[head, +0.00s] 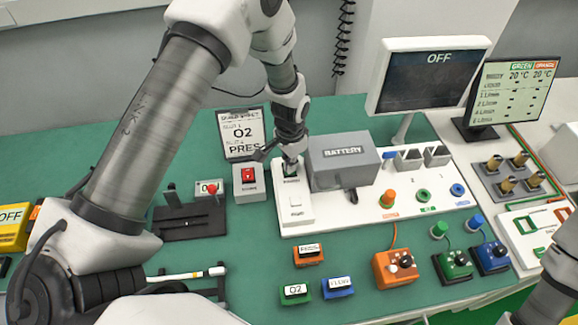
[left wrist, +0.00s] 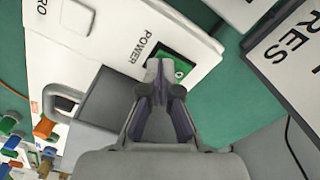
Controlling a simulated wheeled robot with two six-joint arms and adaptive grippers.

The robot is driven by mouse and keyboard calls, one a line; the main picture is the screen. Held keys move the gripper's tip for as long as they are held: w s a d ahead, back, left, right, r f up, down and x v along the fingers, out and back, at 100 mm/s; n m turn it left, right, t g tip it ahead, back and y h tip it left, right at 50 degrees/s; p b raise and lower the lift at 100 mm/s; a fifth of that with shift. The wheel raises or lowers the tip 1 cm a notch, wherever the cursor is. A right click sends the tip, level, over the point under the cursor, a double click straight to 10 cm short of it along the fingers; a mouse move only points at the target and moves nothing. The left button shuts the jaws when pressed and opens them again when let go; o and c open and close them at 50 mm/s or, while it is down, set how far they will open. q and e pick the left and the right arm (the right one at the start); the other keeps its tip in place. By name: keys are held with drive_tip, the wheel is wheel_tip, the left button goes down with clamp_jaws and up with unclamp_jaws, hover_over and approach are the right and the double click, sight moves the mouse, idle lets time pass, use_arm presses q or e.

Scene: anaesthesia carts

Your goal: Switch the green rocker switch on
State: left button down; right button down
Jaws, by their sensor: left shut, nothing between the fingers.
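The green rocker switch (left wrist: 184,66) sits in a dark frame beside the word POWER on a white panel, seen in the left wrist view. In the head view it is mostly hidden under my left gripper (head: 291,161). The left gripper's fingers (left wrist: 163,68) are shut with nothing between them. Their tips are right at the switch and overlap its near edge; I cannot tell whether they touch it. The white panel (head: 297,215) stands on the green table top. My right gripper is not in view; only part of my right arm shows at lower right.
A grey battery box (head: 343,165) stands just right of the switch. A monitor (head: 430,77) reading OFF is behind. Coloured connector boxes lie in front.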

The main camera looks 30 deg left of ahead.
use_arm(q)
drive_tip(key=shift+f, duration=0.3)
wheel_tip(320, 180, up, 7)
drive_tip(key=p, duration=0.5)
idle(0.7)
